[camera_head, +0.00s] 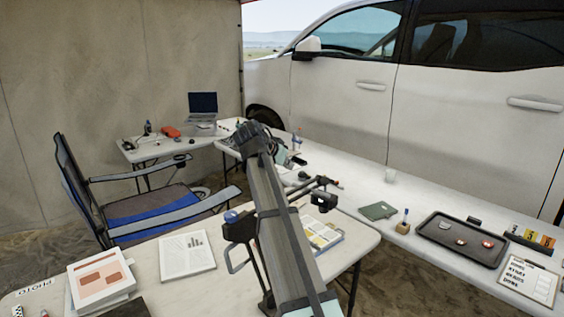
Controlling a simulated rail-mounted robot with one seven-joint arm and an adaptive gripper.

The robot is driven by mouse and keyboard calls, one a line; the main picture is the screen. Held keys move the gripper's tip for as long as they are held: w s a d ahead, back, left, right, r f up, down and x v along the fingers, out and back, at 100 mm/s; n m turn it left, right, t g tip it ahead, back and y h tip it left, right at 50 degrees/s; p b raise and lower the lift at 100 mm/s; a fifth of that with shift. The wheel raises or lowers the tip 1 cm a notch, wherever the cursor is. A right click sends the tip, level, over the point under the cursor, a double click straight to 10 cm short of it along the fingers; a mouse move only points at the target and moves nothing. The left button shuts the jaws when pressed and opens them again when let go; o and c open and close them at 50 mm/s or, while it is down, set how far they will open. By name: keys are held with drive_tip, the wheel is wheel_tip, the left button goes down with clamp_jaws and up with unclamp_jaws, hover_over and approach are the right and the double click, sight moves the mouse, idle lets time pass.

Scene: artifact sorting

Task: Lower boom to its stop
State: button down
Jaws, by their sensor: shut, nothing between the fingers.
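A dark boom (302,187) reaches out to the right from behind my arm, above the near white table. A small black camera-like head (323,201) is at its outer part. A black stand (240,228) with a blue knob (231,216) shows just left of my arm; my arm hides where stand and boom join. My gripper (292,159) is beyond the boom, over the far table. It is shut and empty, small and partly hidden by my own wrist. No contact with the boom shows.
The near table holds a printed sheet (187,256), a stack of papers (101,277) and an open booklet (321,236). A black tray (462,240) and clipboard (525,281) lie on the long table at right. A folding chair (150,205) stands left; a white car (430,110) is behind.

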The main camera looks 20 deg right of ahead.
drive_tip(key=w+d+f+p, duration=0.2)
drive_tip(key=d+f, duration=0.2)
drive_tip(key=f, duration=0.3)
drive_tip(key=shift+w+f+p, duration=0.3)
